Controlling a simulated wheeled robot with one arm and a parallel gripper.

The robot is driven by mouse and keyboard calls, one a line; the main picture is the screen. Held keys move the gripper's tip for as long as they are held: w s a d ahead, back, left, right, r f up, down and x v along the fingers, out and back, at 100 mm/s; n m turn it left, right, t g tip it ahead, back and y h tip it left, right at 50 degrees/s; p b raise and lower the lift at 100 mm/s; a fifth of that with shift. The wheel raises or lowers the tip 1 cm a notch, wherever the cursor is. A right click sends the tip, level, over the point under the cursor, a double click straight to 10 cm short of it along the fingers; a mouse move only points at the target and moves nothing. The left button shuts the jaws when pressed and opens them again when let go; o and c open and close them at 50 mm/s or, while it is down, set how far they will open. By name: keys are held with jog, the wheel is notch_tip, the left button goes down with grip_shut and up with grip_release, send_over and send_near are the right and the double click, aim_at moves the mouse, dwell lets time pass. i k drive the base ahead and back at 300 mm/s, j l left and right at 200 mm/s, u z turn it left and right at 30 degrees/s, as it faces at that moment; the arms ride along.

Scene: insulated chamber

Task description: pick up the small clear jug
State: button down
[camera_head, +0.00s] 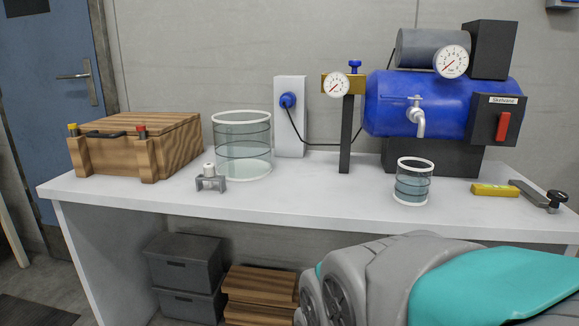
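The small clear jug (412,182) stands upright on the white table near its front edge, right of the middle. It is a clear cylinder with white rims and dark bands, below and in front of the silver tap (416,117) of the blue tank. A larger clear container (242,147) of similar make stands further left. Part of my arm, grey and teal, fills the lower right, in front of the table. My gripper itself is not visible in this view.
The white table (290,203) also holds a wooden box (137,146), a small grey bracket (209,180), a blue tank (390,103) with gauges, a yellow block (495,190) and a grey lever (536,194). The tabletop between bracket and jug is clear. Grey boxes (184,262) sit underneath.

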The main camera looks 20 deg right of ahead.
aim_at(414, 175)
jog(key=j+z, duration=0.15)
jog(key=z, duration=1.45)
